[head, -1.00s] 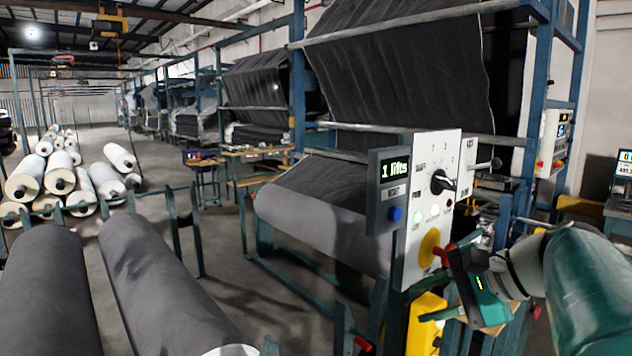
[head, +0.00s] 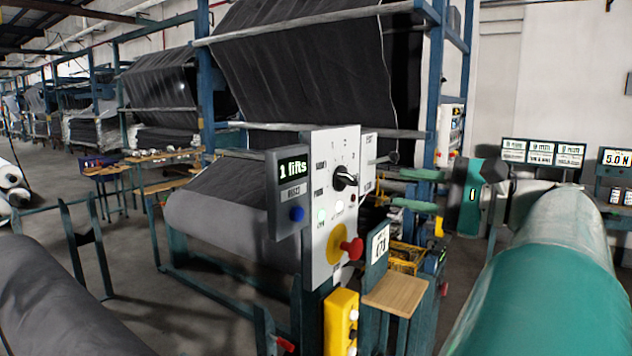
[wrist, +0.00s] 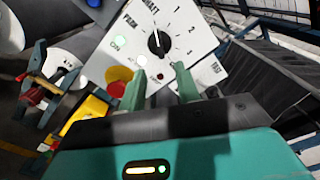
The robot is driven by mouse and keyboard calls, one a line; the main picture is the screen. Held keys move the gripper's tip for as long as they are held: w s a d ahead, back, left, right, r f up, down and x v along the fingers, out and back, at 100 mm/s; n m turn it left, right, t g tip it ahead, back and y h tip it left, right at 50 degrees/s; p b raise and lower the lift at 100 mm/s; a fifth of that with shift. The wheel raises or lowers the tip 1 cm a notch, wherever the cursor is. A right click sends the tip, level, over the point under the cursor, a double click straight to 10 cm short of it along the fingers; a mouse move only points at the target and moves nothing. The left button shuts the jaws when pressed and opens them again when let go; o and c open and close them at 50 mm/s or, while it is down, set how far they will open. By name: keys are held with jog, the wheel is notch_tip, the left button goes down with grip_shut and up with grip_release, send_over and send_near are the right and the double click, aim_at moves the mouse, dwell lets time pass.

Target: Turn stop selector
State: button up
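The stop selector is a black rotary knob (head: 344,177) on a white control panel (head: 322,262); numbers are printed around it. In the wrist view the knob (wrist: 158,42) shows at top centre, with a pale pointer line. My gripper (head: 398,190) is to the right of the panel in the head view, its two green fingers spread and pointing left toward the panel. In the wrist view my gripper (wrist: 158,78) is open and empty, fingertips apart from the knob and below it in the picture.
A display box (head: 290,190) reading "1 lifts" with a blue button juts out left of the panel. A yellow disc with a red lever (head: 352,248) sits below the knob. A yellow box (head: 341,322) and a wooden shelf (head: 395,295) are lower down.

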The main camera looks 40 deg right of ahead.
aim_at(354, 181)
jog(key=x, duration=0.9)
grip_shut()
